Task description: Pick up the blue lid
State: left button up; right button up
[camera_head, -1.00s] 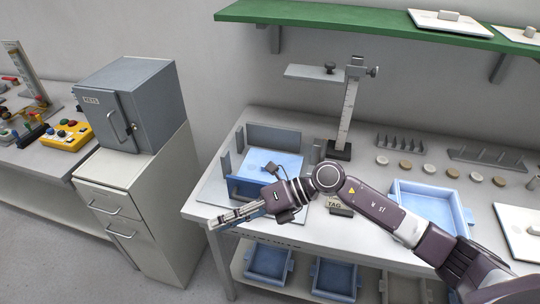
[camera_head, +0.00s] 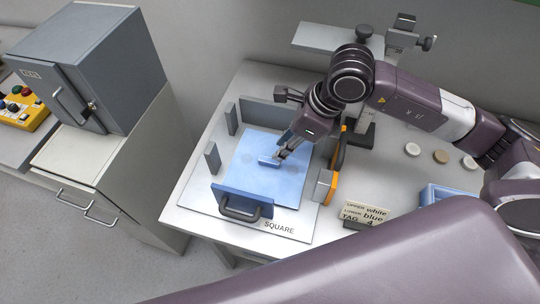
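The blue lid (camera_head: 253,187) is a flat light-blue square plate. It lies on the fixture marked SQUARE, with a small raised blue handle (camera_head: 266,162) near its middle. My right gripper (camera_head: 280,156) comes down from the upper right. Its fingertips are at the right end of the handle, touching it or very close. The fingers are small and seen from above, so whether they are closed on the handle cannot be told. My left gripper is not in view.
Grey upright stops (camera_head: 212,158) stand around the lid. A blue front wall with a dark handle (camera_head: 240,211) and an orange clamp (camera_head: 327,185) flank it. My own purple arm link covers the lower picture.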

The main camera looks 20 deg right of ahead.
aim_at(270, 159)
jog(key=shift+a+f+p, duration=0.95)
jog(key=shift+f, duration=0.2)
jog(key=x, duration=0.2)
jog(key=shift+w+f, duration=0.3)
jog(key=shift+w+f+p, duration=0.1)
jog(key=shift+f+p, duration=0.2)
jog(key=c, duration=0.6)
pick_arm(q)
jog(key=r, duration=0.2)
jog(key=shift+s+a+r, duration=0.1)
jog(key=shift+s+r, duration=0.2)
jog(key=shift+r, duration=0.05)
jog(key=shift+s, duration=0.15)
